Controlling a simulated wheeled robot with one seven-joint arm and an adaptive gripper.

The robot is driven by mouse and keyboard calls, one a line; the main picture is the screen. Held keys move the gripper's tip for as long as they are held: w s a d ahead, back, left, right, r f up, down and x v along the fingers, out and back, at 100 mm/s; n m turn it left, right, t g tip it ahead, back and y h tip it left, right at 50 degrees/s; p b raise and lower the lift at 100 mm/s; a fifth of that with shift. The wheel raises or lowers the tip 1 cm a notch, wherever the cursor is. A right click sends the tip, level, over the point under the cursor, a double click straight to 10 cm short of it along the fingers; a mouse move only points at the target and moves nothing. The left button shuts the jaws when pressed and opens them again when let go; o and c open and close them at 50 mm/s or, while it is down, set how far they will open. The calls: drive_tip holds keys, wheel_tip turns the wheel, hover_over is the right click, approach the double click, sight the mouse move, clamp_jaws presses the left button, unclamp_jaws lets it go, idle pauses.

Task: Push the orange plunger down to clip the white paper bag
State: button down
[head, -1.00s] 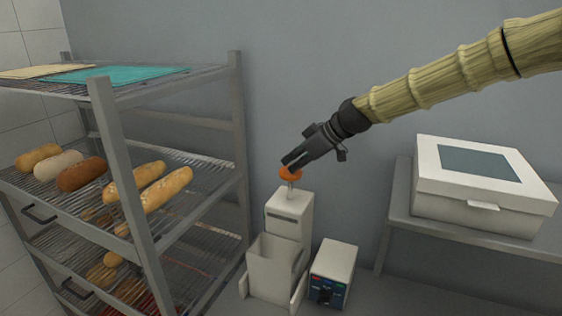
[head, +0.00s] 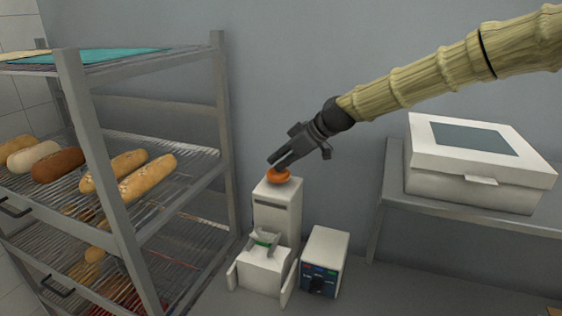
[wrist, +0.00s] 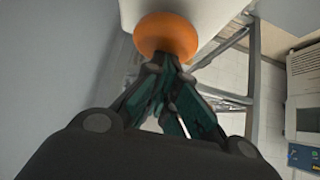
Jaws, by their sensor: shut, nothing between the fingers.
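The orange plunger (head: 278,175) sits low, its knob close against the top of the white clipping machine (head: 277,213). My gripper (head: 274,163) is shut and empty, with its fingertips at the knob and seeming to touch it. In the wrist view the orange knob (wrist: 166,38) is just beyond my shut fingertips (wrist: 165,62).
A control box (head: 325,262) with a dark knob stands right of the machine. A metal rack (head: 218,130) with loaves (head: 148,178) is close on the left. A white lidded box (head: 475,185) rests on a shelf at the right. The wall is behind.

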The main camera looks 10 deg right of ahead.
wheel_tip(320, 180, up, 4)
drive_tip(key=shift+f+p, duration=0.2)
drive_tip(key=shift+p, duration=0.75)
drive_tip(key=shift+r, duration=0.35)
drive_tip(key=b+v, duration=0.4)
drive_tip(key=v, duration=0.5)
drive_tip(key=shift+s+d+r, duration=0.15)
drive_tip(key=shift+d+r, duration=0.1)
drive_tip(key=shift+d, duration=0.05)
drive_tip(key=shift+r, duration=0.1)
